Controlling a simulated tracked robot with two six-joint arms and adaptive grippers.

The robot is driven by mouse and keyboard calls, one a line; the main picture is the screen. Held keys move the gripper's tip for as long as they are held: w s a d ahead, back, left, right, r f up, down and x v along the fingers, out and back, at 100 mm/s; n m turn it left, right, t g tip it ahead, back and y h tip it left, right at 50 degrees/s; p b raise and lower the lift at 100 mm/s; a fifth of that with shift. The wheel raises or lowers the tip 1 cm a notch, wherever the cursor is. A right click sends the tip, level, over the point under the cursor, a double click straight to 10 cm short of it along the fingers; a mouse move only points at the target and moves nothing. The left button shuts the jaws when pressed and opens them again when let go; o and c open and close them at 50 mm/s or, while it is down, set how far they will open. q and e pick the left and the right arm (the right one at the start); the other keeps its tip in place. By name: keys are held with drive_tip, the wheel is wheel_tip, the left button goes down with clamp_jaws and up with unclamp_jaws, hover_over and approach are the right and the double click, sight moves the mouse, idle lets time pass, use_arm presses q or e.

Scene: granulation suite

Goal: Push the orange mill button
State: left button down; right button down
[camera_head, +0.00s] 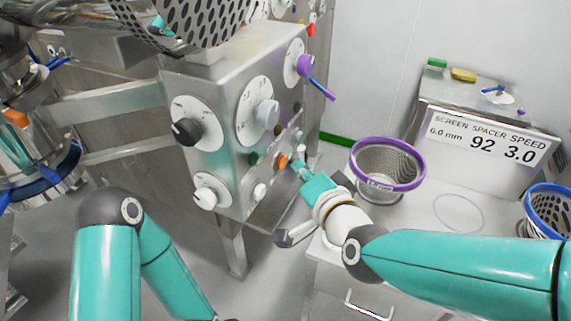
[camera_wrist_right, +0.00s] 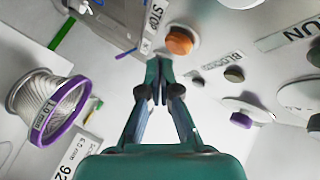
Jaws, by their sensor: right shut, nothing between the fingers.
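The orange mill button (camera_head: 282,162) is on the side of the steel control box (camera_head: 238,70), among knobs and smaller buttons. In the right wrist view the orange button (camera_wrist_right: 179,41) is a round cap on a pale base, beside a STOP label. My right gripper (camera_head: 297,164) is shut and empty, its tips just right of the button. In the right wrist view its closed fingertips (camera_wrist_right: 158,62) are just below and left of the button; whether they touch it I cannot tell. My left arm shows at lower left; its gripper is out of frame.
A sign (camera_head: 483,140) reads screen, spacer and speed. A purple-handled dial (camera_head: 294,62) and a black knob (camera_head: 186,132) project from the box. A blue-rimmed basket (camera_head: 549,190) is at far right.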

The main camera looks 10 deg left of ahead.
drive_tip(key=d+b, duration=0.1)
drive_tip(key=s+d+b, duration=0.1)
drive_tip(key=d, duration=0.1)
drive_tip(key=d+b, duration=0.1)
drive_tip(key=shift+s+d, duration=0.25)
drive_tip(key=shift+d, duration=0.15)
idle(0.9)
